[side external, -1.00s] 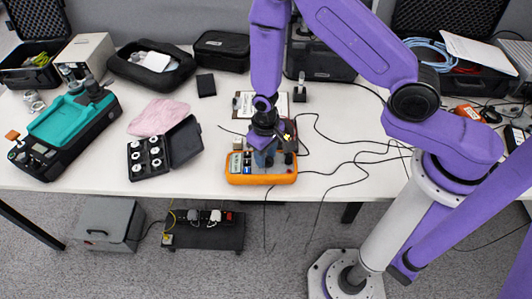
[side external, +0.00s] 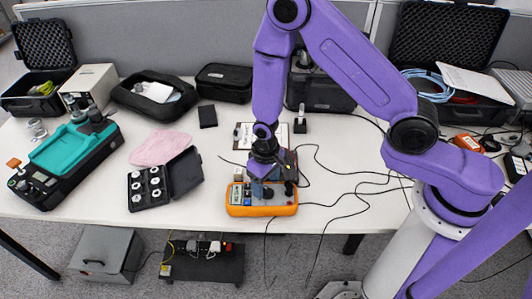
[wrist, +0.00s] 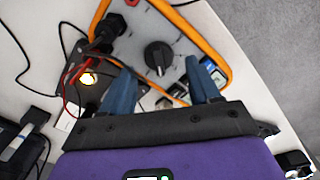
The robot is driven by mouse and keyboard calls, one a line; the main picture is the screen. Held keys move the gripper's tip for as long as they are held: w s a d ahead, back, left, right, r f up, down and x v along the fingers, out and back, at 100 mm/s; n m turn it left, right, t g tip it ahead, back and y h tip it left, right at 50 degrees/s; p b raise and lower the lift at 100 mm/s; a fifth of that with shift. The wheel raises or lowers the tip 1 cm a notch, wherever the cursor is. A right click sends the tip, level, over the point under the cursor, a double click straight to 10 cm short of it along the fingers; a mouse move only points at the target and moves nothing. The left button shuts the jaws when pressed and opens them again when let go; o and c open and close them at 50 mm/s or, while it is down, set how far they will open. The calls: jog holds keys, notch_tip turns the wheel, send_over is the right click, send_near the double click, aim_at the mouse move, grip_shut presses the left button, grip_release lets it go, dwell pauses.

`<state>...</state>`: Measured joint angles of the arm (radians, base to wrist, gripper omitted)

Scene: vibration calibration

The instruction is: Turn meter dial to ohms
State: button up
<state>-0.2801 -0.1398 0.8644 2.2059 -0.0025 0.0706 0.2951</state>
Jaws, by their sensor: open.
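The orange-rimmed meter (side external: 262,210) lies face up near the table's front edge, with cables plugged into it. In the wrist view the meter's grey face (wrist: 140,38) carries a round black dial (wrist: 159,55) with a light pointer mark. The dial's printed settings are too small to read. My gripper (wrist: 163,82) is open and empty, pointing down over the meter, with its two blue fingers on either side of the line to the dial. The dial lies just beyond the fingertips, and I cannot tell the remaining height. In the side view my gripper (side external: 266,172) hides part of the meter.
Black cables (side external: 345,190) run across the table right of the meter. A black case with weights (side external: 150,188) and a pink cloth (side external: 160,147) lie to the left. A clipboard (side external: 265,134) lies behind. The teal-topped instrument (side external: 66,155) stands at far left.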

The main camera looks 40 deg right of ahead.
aim_at(266, 189)
notch_tip(266, 189, up, 16)
dwell(0.6)
jog(key=shift+s, duration=0.1)
